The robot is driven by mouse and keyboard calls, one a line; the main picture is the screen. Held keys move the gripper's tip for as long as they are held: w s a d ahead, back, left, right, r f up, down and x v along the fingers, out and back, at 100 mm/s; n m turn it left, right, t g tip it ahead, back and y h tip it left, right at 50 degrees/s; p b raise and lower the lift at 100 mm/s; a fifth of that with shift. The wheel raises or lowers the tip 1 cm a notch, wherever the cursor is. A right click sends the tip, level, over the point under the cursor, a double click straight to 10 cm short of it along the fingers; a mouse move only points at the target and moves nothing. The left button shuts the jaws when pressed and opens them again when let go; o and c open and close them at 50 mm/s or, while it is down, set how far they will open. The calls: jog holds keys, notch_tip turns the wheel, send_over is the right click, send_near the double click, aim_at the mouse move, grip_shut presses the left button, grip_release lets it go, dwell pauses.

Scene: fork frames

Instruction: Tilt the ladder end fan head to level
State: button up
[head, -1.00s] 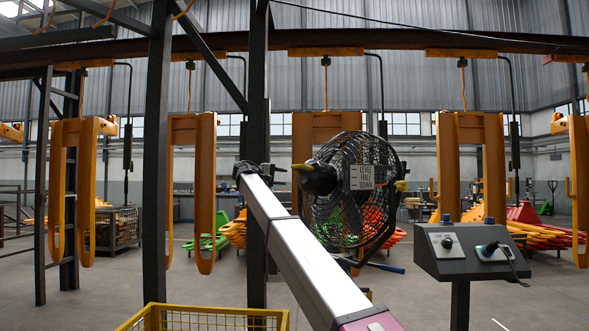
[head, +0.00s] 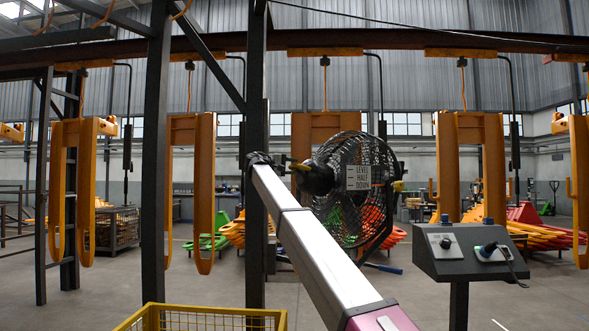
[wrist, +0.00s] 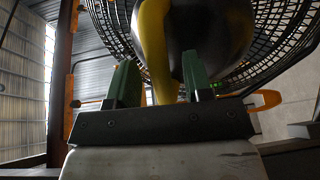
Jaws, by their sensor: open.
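The fan head (head: 350,205), a round black wire cage with a dark motor housing (head: 317,179), hangs at the middle of the head view, its cage tilted. A pale plate (head: 364,178) on it reads LEVEL, HALF, DOWN; I cannot make out which mark is indicated. My gripper (head: 290,166) is just left of the motor housing. In the wrist view my gripper (wrist: 160,82) is open, with its two green fingers apart. A yellow handle (wrist: 152,40) on the fan comes down between or just behind them, in front of the housing; contact is not clear.
A dark steel post (head: 257,130) stands close behind my arm. A grey control box (head: 465,252) on a stand is at right. A yellow wire basket (head: 200,318) is at the bottom. Orange forks (head: 190,190) hang from the overhead rail. Open floor lies between.

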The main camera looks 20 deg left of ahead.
jog(key=shift+w+d, duration=0.3)
jog(key=shift+d, duration=0.1)
grip_shut()
jog(key=shift+t+h, duration=0.5)
jog(key=shift+h, duration=0.1)
jog(key=f, duration=0.4)
jog(key=s+f, duration=0.1)
jog(key=f, duration=0.1)
jog(key=shift+a, duration=0.4)
jog(key=shift+f, duration=0.4)
grip_release()
jog(key=shift+f, duration=0.15)
